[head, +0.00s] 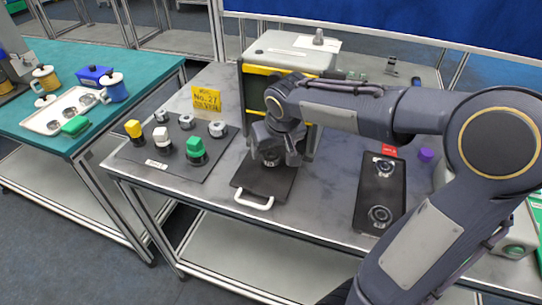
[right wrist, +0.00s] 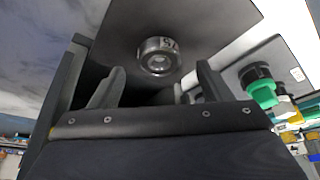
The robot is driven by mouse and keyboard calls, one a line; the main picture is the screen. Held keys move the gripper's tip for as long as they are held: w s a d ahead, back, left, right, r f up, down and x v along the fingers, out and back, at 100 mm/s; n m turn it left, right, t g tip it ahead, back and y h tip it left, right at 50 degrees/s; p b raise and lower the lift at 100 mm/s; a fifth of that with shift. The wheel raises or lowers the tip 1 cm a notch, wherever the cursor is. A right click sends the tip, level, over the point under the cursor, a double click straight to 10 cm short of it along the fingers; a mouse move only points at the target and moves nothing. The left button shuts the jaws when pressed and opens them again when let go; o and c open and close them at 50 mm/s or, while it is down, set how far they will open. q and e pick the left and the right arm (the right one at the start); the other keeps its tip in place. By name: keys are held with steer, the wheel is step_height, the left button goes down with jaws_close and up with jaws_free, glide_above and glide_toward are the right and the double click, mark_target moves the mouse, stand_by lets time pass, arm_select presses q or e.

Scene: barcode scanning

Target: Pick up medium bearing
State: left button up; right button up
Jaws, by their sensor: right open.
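A silver bearing (right wrist: 160,57) shows in the right wrist view on a dark plate, ahead of and between the two fingers of my right gripper (right wrist: 158,88). The fingers are apart, with a gap between them and the bearing. In the head view my right gripper (head: 270,158) points down over the black plate with a white handle (head: 262,188), in front of the machine. It hides most of what lies under it there. Several silver bearings, such as one (head: 217,128), sit on the black mat (head: 160,178) to the left. I cannot tell their sizes apart. My left gripper is not visible.
Green (head: 195,148), white (head: 161,138) and yellow (head: 134,130) knobs stand on the mat beside a yellow sign (head: 206,100). The yellow-edged machine (head: 250,90) is close behind the gripper. A black panel (head: 370,200) with round parts lies to the right.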

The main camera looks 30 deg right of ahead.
steer(key=shift+x, duration=1.2)
steer(key=c, duration=1.2)
steer(key=shift+o, duration=0.2)
